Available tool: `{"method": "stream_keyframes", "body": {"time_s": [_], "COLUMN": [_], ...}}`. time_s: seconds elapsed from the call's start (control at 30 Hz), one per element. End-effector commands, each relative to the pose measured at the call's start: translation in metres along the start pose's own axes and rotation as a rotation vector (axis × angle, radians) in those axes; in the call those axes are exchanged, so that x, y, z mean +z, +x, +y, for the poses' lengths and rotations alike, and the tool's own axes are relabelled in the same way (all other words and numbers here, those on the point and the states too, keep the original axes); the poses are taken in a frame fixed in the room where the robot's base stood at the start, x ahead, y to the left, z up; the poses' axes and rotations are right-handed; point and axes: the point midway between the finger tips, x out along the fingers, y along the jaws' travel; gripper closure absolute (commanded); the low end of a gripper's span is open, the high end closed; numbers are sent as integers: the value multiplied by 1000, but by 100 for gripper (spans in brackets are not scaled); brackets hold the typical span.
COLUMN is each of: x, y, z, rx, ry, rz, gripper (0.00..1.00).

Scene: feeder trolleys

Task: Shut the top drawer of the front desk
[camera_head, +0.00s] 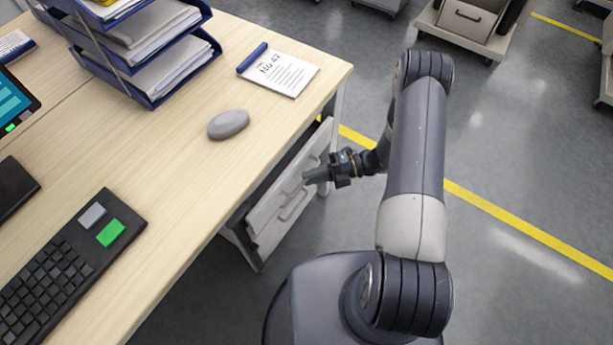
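The front desk (185,190) has a white drawer unit under its right edge. The top drawer's pale front (262,213) stands out from under the desktop, with a dark gap behind it, so it looks partly open. A looped handle (296,206) shows on the pale fronts; I cannot tell for sure which drawer it belongs to. My gripper (308,177) points left at the drawer front from the aisle side. Its fingertips overlap the front in this view, and contact is unclear. The fingers look close together, but their opening is hidden. The gripper covers part of the drawer front.
On the desktop are a grey mouse (228,124), a notepad (284,74), blue paper trays (150,100) and a keyboard (60,265). A trolley (468,25) stands at the back. The grey floor with a yellow line (500,214) is clear to the right.

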Motion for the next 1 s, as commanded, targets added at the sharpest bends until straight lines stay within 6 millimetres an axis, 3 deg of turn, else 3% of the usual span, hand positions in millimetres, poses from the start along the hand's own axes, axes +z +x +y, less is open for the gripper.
{"method": "stream_keyframes", "body": {"time_s": [0.2, 0.47, 0.73, 1.0], "x": [0, 0, 0, 0], "y": [17, 19, 18, 18], "z": [0, 0, 0, 0], "rx": [-1, -1, -1, -2], "ry": [0, 0, -1, -1], "rz": [0, -1, -1, -1], "gripper": [80, 80, 100, 100]}}
